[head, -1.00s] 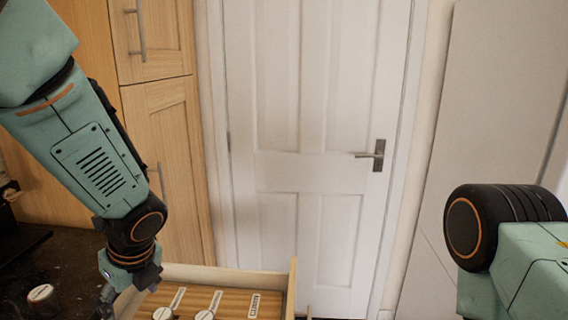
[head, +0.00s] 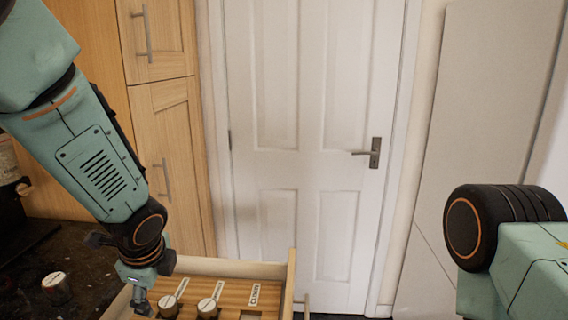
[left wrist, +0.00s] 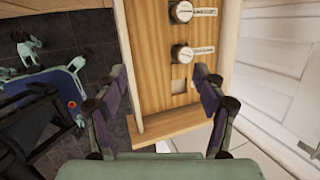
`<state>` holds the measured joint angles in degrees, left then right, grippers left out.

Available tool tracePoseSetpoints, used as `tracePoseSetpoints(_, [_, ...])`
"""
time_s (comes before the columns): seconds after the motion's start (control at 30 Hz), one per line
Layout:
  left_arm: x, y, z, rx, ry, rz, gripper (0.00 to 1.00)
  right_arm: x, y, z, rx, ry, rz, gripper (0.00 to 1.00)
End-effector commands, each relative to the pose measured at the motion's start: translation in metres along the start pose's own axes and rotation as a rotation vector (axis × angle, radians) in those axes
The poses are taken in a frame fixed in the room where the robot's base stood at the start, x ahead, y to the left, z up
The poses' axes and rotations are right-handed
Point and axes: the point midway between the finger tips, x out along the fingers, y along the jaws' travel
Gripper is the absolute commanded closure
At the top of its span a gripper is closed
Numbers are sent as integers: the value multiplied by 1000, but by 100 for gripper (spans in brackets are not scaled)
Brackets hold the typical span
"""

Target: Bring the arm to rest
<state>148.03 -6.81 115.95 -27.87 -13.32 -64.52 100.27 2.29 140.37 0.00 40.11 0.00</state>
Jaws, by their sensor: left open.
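My left arm comes in from the left of the head view, and its gripper (head: 142,302) hangs at the near left edge of a wooden tray or drawer (head: 225,268). In the left wrist view the gripper (left wrist: 160,70) has its two purple-padded fingers wide apart, with nothing between them but the tray's wooden floor beyond. Part of my right arm (head: 505,235) shows at the right of the head view; its gripper is out of the picture.
Two knobbed jars (left wrist: 180,12) (left wrist: 180,53) with labels sit in the tray, beside an empty square recess (left wrist: 178,86). Another jar (head: 57,288) stands on the dark granite counter (head: 85,260). A white door (head: 300,170) and wooden cupboards (head: 165,130) stand behind.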

Motion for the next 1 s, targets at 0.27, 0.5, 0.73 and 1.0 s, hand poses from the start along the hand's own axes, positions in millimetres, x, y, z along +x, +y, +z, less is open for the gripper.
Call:
tracePoseSetpoints(0.27, [56, 42, -47, -689, 204, -38, 30, 17, 0, 0, 0, 0, 0, 60])
tracePoseSetpoints(0.5, [144, 164, -78, -1393, 236, 104, 30, 50, 0, 0, 0, 0, 0, 60])
tracePoseSetpoints(0.73, [194, 301, -89, -1684, 62, 255, 30, 79, 1, 0, 0, 0, 0, 60])
tracePoseSetpoints(1.0, [212, 407, -101, -1685, -109, 426, 30, 99, 1, 0, 0, 0, 0, 60])
